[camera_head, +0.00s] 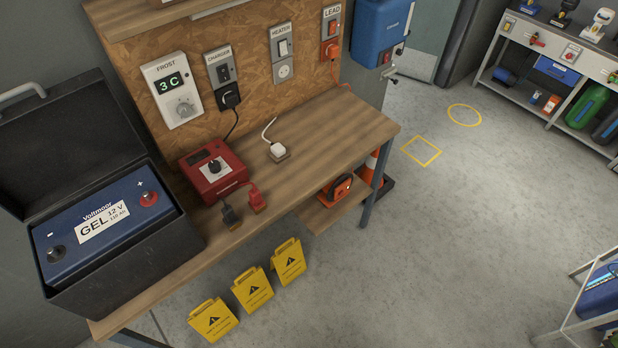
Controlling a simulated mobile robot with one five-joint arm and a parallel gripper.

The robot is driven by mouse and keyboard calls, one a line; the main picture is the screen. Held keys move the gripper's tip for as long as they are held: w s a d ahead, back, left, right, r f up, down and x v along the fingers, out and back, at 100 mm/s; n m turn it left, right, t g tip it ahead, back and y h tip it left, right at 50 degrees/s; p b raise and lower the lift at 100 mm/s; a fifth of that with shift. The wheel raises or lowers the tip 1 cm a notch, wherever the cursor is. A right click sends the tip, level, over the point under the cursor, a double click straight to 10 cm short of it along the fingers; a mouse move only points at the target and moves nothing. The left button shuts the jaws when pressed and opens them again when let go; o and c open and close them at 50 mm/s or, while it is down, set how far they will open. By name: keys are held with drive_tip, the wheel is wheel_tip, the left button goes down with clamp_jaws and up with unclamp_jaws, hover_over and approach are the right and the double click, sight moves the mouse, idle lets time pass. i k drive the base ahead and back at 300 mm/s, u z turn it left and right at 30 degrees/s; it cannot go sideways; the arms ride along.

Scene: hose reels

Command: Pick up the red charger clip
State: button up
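The red charger clip (256,197) lies on the wooden bench (335,145), near its front edge. It is just in front of the red charger box (214,170), which has a black dial. A black clip (229,215) lies just left of the red one, close to the bench edge. The blue gel battery (105,228) sits in an open black case at the left end of the bench, with a red plus terminal (148,198) and a dark minus terminal (57,253). My gripper is not in view.
A white plug (277,150) on a cord lies on the bench right of the charger. Yellow warning signs (252,287) stand on the floor in front. A traffic cone (372,166) is under the bench's right end. The grey floor (440,230) to the right is largely clear.

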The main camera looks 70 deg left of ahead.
sight(256, 203)
drive_tip(key=u, duration=0.05)
drive_tip(key=i, duration=1.45)
drive_tip(key=u, duration=2.55)
drive_tip(key=k, duration=0.25)
drive_tip(key=u, duration=2.25)
drive_tip(key=i, duration=1)
drive_tip(key=u, duration=0.4)
